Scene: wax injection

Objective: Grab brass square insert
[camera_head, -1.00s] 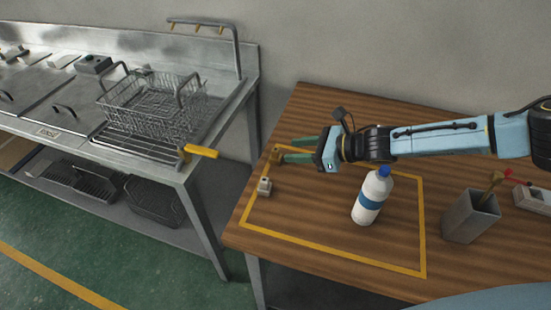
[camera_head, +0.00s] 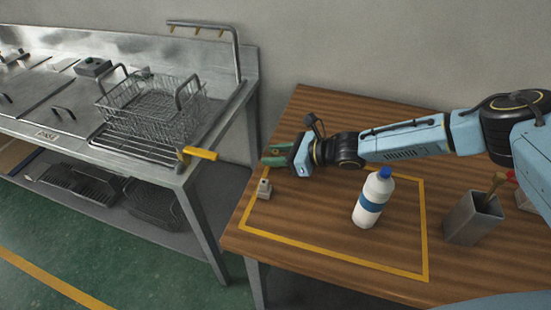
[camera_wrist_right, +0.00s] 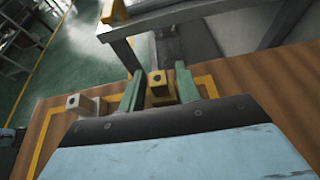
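The brass square insert (camera_wrist_right: 158,85), a small block with a dark round hole, stands near the table's far left edge. In the right wrist view it sits between the two green fingers of my right gripper (camera_wrist_right: 157,88), with narrow gaps visible on both sides. In the head view my right gripper (camera_head: 270,154) reaches to this spot and its fingers mostly hide the insert. The right gripper is open around it. My left gripper is not in view.
A pale grey block (camera_head: 264,189) stands close by, also in the right wrist view (camera_wrist_right: 77,104). A white bottle (camera_head: 373,198) and a metal holder (camera_head: 473,218) stand on the wooden table (camera_head: 330,262). A steel counter with a wire basket (camera_head: 150,102) is left, across a gap.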

